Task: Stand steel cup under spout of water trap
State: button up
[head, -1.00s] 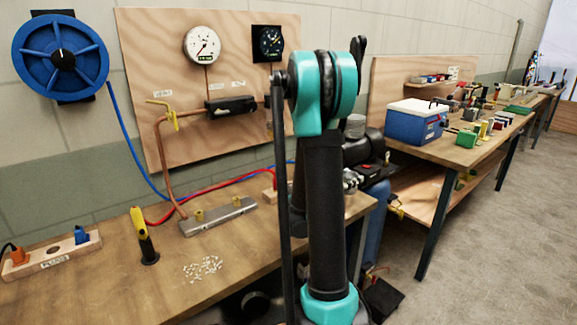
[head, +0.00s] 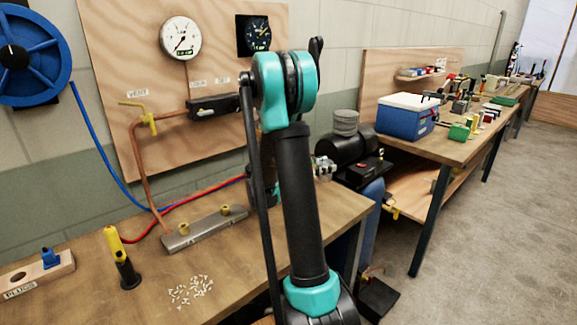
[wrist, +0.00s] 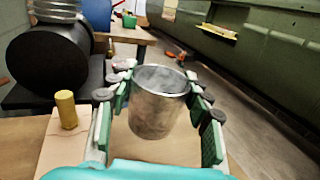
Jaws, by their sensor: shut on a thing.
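In the wrist view the steel cup (wrist: 157,105) is a plain grey metal cup, upright with its open mouth up. My gripper (wrist: 160,95) is shut on it, with the green-lined fingers on its left and right sides. In the head view my own arm hides the cup and most of the gripper. I cannot make out the water trap or its spout for certain; a small grey fitting (head: 323,168) shows just right of my arm, beside the black compressor.
The black cylinder of the compressor (wrist: 48,65) is close on the left in the wrist view, with a yellow peg (wrist: 66,110) on a wooden block nearer. A blue cooler (head: 406,117) stands on the farther bench.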

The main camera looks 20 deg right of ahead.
jog(key=w+a, duration=0.3)
jog(key=w, duration=0.6)
jog(key=w+a, duration=0.4)
jog(key=w, duration=0.5)
jog(key=shift+s+d+f, duration=0.1)
jog(key=shift+d+f, duration=0.05)
jog(key=shift+f, duration=1.65)
jog(key=shift+d+f, duration=0.1)
jog(key=shift+f, duration=1.65)
jog(key=shift+f, duration=0.15)
jog(key=o, duration=1.2)
jog(key=shift+o, duration=0.2)
